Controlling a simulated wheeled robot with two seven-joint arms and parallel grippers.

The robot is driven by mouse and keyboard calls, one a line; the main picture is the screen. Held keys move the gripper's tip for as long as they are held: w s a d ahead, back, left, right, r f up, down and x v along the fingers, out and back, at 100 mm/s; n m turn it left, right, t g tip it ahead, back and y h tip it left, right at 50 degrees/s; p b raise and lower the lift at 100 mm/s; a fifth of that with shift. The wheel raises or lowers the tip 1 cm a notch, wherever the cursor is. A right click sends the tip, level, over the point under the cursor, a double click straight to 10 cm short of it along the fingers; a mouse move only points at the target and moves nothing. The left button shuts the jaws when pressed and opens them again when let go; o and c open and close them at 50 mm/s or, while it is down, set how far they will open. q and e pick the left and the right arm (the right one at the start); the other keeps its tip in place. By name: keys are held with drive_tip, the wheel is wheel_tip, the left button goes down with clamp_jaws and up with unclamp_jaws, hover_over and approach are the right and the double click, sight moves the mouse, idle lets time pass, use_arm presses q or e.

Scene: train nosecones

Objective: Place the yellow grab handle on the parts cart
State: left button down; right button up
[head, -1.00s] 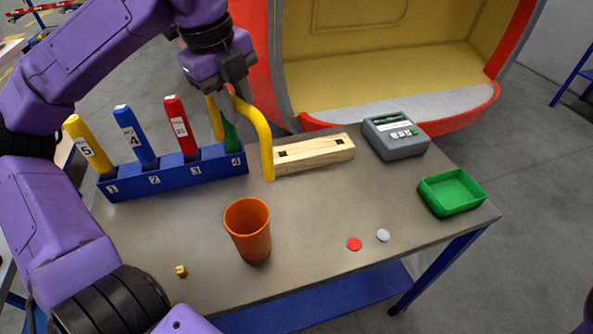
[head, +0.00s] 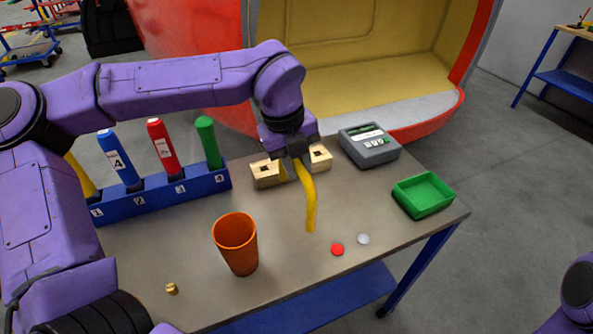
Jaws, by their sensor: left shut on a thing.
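My left gripper (head: 298,158) is shut on the yellow grab handle (head: 307,195). The handle hangs down from the fingers, curved, in front of the wooden block, above the grey-topped cart. I cannot tell whether its lower end touches the top. The cart (head: 300,285) has a blue frame and lower shelf, with a wheel at the front right. My gripper and the handle hide the middle of the wooden block (head: 265,174), which has two dark slots. My right gripper is out of view; only part of my right arm shows at the lower right edge.
A blue numbered rack (head: 150,196) with coloured sticks stands at the left. An orange cup (head: 235,245), a red disc (head: 337,249), a white disc (head: 363,239) and a small brass piece (head: 172,288) are on the top. A grey device (head: 370,148) and green tray (head: 423,195) are at the right.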

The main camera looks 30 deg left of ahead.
use_arm(q)
wheel_tip(320, 180, down, 6)
drive_tip(key=w+a, duration=0.1)
drive_tip(key=w, duration=0.1)
drive_tip(key=shift+w+p, duration=0.25)
drive_tip(key=shift+p, duration=0.1)
drive_tip(key=shift+f, duration=0.2)
drive_tip(key=c, duration=0.9)
unclamp_jaws()
drive_tip(key=shift+r, duration=0.1)
drive_tip(key=r, duration=0.4)
drive_tip(key=s+a+r, duration=0.1)
drive_tip(key=r, duration=0.3)
drive_tip(key=s+r+b, duration=0.1)
drive_tip(key=r, duration=0.3)
drive_tip(key=shift+a, duration=0.25)
